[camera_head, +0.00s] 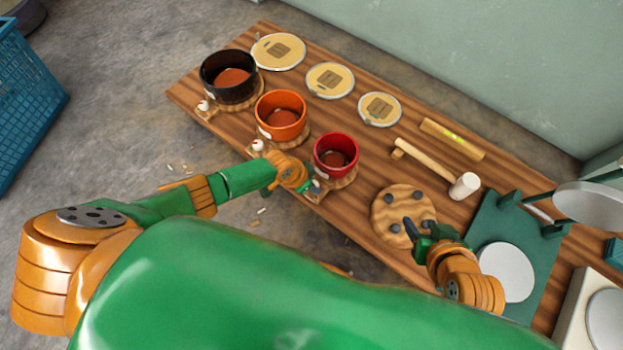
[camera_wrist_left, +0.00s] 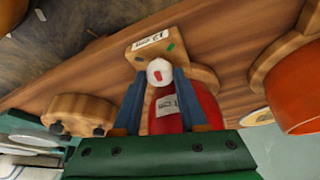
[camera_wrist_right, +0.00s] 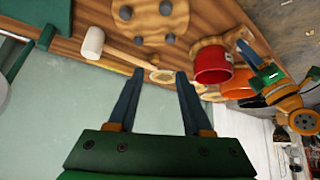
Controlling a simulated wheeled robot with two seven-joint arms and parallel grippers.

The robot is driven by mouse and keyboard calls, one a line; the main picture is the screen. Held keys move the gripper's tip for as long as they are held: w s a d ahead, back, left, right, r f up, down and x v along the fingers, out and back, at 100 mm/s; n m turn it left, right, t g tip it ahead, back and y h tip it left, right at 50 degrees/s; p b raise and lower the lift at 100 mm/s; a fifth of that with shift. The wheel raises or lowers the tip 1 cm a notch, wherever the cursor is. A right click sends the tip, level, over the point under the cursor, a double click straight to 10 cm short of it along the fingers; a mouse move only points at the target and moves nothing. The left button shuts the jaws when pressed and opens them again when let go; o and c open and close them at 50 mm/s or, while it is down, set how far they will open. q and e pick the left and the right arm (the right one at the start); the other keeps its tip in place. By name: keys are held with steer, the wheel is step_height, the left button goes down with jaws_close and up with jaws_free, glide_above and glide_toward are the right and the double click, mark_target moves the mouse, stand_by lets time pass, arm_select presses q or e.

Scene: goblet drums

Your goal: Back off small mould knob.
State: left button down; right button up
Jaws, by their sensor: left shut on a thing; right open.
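The small red mould (camera_head: 336,152) stands upright on its wooden base at the table's near edge. Its white knob with a red mark (camera_wrist_left: 160,72) shows in the left wrist view, in front of a wooden block with a label. My left gripper (camera_wrist_left: 158,80) is shut on this knob, one finger on each side. In the head view the left gripper (camera_head: 308,184) is at the near side of the red mould. My right gripper (camera_head: 418,232) is open and empty over the round wooden board with dark pegs (camera_head: 385,205). It also shows in the right wrist view (camera_wrist_right: 158,82).
The orange mould (camera_head: 281,113) and black mould (camera_head: 230,75) stand to the left with their own knobs. Several round lids (camera_head: 380,109) lie behind. A mallet (camera_head: 465,186), a level (camera_head: 452,139) and a green stand (camera_head: 510,235) are to the right. A blue basket (camera_head: 25,105) stands at the left.

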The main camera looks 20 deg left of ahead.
arm_select(q)
steer(key=shift+s+r+n+p, duration=0.1)
steer(key=shift+r+n+p, duration=0.05)
steer(key=shift+n+p, duration=0.4)
steer(key=n, duration=0.1)
steer(key=n+y+p, duration=0.1)
steer(key=n, duration=0.1)
steer(key=shift+d+t, duration=0.2)
steer(key=shift+t, duration=0.1)
steer(key=shift+n+y+p, duration=0.35)
steer(key=shift+n+y, duration=0.25)
steer(key=shift+n, duration=0.75)
steer(key=shift+d+f+n+y, duration=0.15)
steer(key=shift+n+y, duration=0.25)
steer(key=shift+n, duration=0.4)
steer(key=shift+n+y+b, duration=0.45)
steer(key=shift+n+y, duration=0.05)
steer(key=shift+n, duration=0.8)
arm_select(e)
steer(key=s+d+f+g+h, duration=0.1)
steer(key=s+f+g, duration=0.3)
steer(key=s+f, duration=0.1)
steer(key=shift+s+d+f, duration=0.35)
steer(key=shift+s+f, duration=0.05)
steer(key=shift+s, duration=0.3)
steer(key=shift+r, duration=0.1)
